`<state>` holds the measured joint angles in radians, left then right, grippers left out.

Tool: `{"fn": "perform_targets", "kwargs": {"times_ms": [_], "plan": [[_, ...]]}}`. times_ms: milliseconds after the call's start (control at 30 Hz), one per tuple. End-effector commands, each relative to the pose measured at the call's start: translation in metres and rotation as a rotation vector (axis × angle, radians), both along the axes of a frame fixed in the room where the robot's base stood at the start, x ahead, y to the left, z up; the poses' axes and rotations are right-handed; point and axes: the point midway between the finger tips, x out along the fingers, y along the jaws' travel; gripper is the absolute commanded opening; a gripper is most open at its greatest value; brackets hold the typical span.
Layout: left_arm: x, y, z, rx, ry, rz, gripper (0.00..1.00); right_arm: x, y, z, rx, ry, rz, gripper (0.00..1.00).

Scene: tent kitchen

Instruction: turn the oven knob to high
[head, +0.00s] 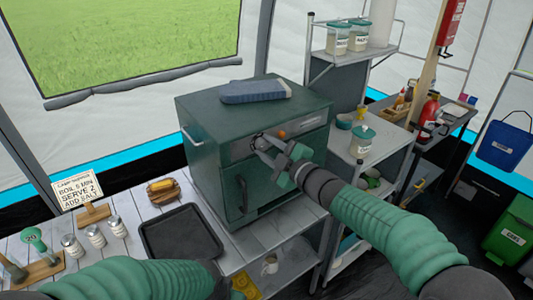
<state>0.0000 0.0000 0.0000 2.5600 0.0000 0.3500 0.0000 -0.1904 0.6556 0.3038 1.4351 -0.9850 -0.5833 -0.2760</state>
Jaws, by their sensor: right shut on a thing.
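The green oven (215,130) stands on the white plank counter in the middle of the head view. Its front has a door with a dark handle (243,192) and a control strip near the top. My right gripper (262,143) reaches in from the lower right and is shut on the oven knob (256,139) at the left of that strip. The fingers cover much of the knob, so its pointer setting cannot be read. An orange spot (282,134) shows right of the knob. My left arm lies across the bottom left; its fingers are out of view.
A blue-grey case (255,91) lies on the oven top. A metal shelf (367,150) stands close on the right.

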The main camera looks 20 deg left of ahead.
Motion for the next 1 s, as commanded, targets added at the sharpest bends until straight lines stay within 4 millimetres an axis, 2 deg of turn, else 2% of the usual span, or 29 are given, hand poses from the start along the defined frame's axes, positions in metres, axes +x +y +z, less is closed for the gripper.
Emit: {"fn": "perform_targets", "kwargs": {"times_ms": [33, 700, 733, 867, 1000], "plan": [[0.0, 0.0, -0.0041, 0.0, 0.0, 0.0, 0.36, -0.0015, 0.0011, -0.006, -0.017, -0.011, 0.003, 0.0], [0.0, 0.0, -0.0081, 0.0, 0.0, 0.0, 0.36, -0.0025, 0.0022, -0.0068, -0.059, -0.057, 0.006, 0.0], [0.0, 0.0, -0.0081, 0.0, 0.0, 0.0, 0.36, -0.0025, 0.0022, -0.0069, -0.059, -0.057, 0.006, 0.35], [0.0, 0.0, -0.0081, 0.0, 0.0, 0.0, 0.36, -0.0019, 0.0019, -0.006, -0.058, -0.058, 0.005, 0.52], [0.0, 0.0, -0.0079, 0.0, 0.0, 0.0, 0.36, -0.0008, 0.0023, -0.0048, -0.056, -0.059, 0.004, 0.54]]}}
